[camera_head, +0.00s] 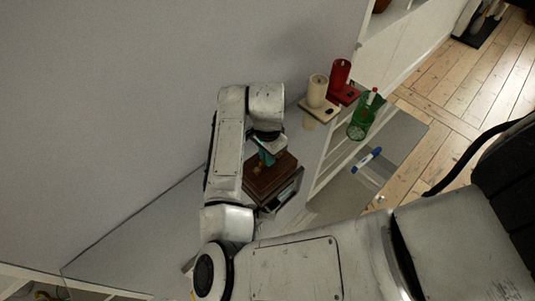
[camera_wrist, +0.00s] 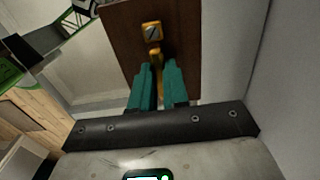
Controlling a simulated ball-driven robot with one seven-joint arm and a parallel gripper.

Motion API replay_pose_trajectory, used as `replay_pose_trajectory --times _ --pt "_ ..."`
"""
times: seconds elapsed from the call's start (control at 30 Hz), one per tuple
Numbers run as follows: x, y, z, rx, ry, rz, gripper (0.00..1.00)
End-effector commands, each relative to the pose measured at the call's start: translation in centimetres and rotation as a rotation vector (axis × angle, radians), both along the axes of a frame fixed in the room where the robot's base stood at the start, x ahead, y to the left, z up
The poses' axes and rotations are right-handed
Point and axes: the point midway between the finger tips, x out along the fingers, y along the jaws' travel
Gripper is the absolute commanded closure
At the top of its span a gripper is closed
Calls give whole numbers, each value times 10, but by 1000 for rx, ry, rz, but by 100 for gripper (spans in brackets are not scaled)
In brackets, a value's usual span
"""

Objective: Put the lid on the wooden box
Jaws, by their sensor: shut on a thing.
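My gripper (camera_head: 267,157) is above the brown wooden lid (camera_head: 265,176) in the head view. In the wrist view, its two teal fingers (camera_wrist: 158,85) are shut on the brass knob (camera_wrist: 152,32) of the lid (camera_wrist: 190,55). The wooden box (camera_head: 287,195) shows as a dark body with a paler edge, just below and to the right of the lid in the head view. The lid overlaps the box there; I cannot tell whether it touches it. My arm and gripper hide part of the lid, and the box's opening is not visible.
A cream candle (camera_head: 317,91) and a red candle (camera_head: 340,74) stand on bases to the upper right. A green container (camera_head: 366,117) stands beside them, with a blue-and-white marker (camera_head: 367,160) lower down. A grey wall (camera_head: 130,90) rises close behind.

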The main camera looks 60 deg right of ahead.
Motion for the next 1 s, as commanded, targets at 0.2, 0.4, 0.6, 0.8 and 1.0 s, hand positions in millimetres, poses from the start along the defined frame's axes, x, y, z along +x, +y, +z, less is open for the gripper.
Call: replay_pose_trajectory --times 0.2,0.4,0.6,0.8,1.0 --pt "0 0 -4 0 0 0 100" --pt "0 0 -4 0 0 0 100" --pt "0 0 -4 0 0 0 72" --pt "0 0 -4 0 0 0 56" --pt "0 0 -4 1 0 0 56"
